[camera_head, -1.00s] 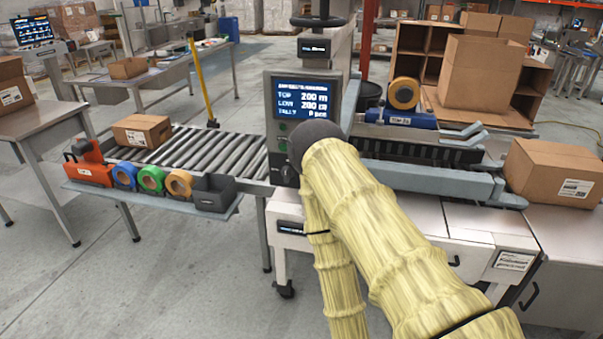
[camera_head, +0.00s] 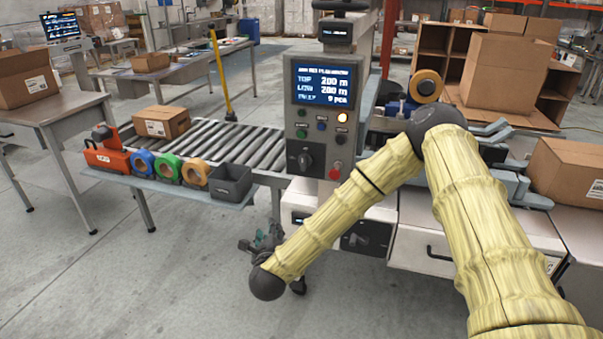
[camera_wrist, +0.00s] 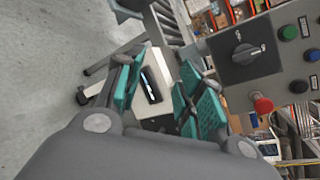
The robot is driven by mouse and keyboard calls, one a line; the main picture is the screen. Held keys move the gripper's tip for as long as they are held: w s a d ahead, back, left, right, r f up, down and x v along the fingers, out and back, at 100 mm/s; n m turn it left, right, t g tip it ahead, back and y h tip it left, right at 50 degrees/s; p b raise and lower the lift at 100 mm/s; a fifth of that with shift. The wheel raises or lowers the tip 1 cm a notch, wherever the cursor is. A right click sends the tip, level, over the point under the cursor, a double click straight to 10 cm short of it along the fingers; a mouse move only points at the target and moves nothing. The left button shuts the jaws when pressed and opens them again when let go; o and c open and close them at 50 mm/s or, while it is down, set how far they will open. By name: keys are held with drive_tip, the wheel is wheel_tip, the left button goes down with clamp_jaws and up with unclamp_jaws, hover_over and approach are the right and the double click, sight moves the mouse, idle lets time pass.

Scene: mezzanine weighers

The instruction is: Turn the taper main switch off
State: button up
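The taper's grey control panel (camera_head: 322,120) stands upright in the middle of the head view, with a lit screen on top. Its main switch, a black rotary knob on a square black plate (camera_head: 305,159), sits at the lower left; the wrist view shows the knob (camera_wrist: 247,53) at upper right, its markings too small to read. A red button (camera_head: 335,171) is beside it. My gripper (camera_head: 262,240) hangs below and left of the panel, partly hidden by my arm. In the wrist view its teal fingers (camera_wrist: 162,88) are apart and empty, not touching the switch.
A roller conveyor (camera_head: 235,142) with a carton (camera_head: 161,122) runs left of the panel. A shelf with tape rolls (camera_head: 195,172) and a dark bin (camera_head: 230,182) juts out at its front. A white cabinet (camera_head: 420,245) is below the panel. The floor at front left is clear.

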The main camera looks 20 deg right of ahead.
sight(302, 159)
drive_tip(key=w+d+r+m+h+b, duration=0.1)
drive_tip(key=w+d+r+m+h, duration=0.25)
drive_tip(key=r+m, duration=0.35)
drive_tip(key=w+d+r+m+h, duration=0.3)
drive_tip(key=d+r+m, duration=0.2)
drive_tip(key=r+m, duration=0.15)
drive_tip(key=shift+n, duration=0.25)
drive_tip(key=x, duration=0.3)
drive_tip(key=p+x, duration=0.1)
drive_tip(key=x, duration=0.7)
drive_tip(key=shift+s+d+r, duration=0.1)
drive_tip(key=shift+d+r, duration=0.05)
drive_tip(key=shift+r, duration=0.15)
clamp_jaws()
